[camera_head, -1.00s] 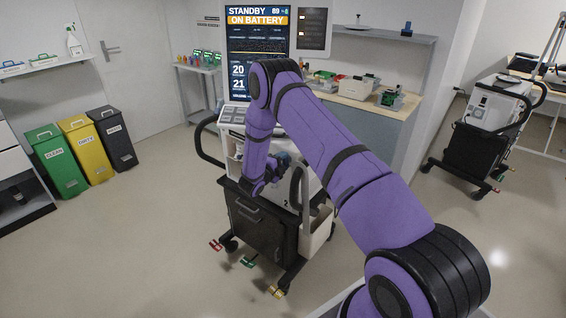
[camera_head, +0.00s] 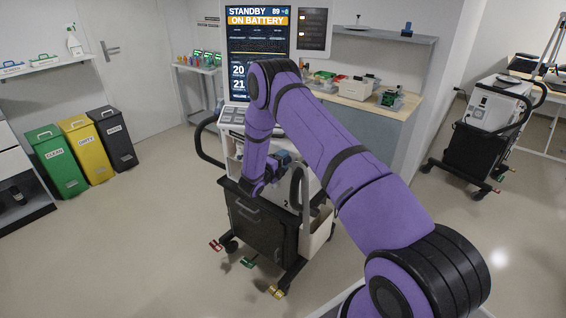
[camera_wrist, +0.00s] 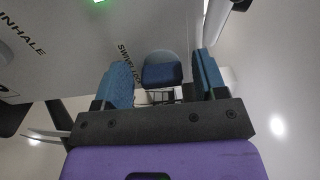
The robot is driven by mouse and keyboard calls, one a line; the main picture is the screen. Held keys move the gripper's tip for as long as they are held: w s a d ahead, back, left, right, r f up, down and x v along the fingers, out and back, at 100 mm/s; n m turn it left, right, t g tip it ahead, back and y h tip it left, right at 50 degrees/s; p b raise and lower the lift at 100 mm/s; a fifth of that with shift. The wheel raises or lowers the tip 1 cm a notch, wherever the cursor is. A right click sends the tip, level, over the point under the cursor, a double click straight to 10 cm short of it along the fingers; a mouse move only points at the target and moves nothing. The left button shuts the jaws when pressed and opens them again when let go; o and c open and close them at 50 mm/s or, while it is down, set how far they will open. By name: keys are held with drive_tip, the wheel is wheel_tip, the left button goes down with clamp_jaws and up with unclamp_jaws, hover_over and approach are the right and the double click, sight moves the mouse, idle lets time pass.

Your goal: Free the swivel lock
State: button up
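In the wrist view a rounded blue knob (camera_wrist: 163,72) stands on the pale ventilator panel, beside a label reading SWIVEL LOCK (camera_wrist: 128,62). My gripper (camera_wrist: 162,80) is open, with one blue finger pad to the left of the knob and one to the right. Gaps show between the pads and the knob. In the head view my gripper (camera_head: 276,170) is at the front of the ventilator cart (camera_head: 262,222), and my arm hides much of that area; I cannot make out the knob there.
The ventilator screen (camera_head: 257,52) reads STANDBY ON BATTERY. Red (camera_head: 216,245), green (camera_head: 247,262) and yellow (camera_head: 276,291) pedals are at the cart's feet. A grey handle (camera_head: 305,190) and white bin (camera_head: 318,235) are right of my gripper.

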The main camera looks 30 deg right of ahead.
drive_tip(key=v, duration=1)
drive_tip(key=shift+a, duration=0.35)
drive_tip(key=shift+s, duration=0.15)
drive_tip(key=shift+r, duration=0.1)
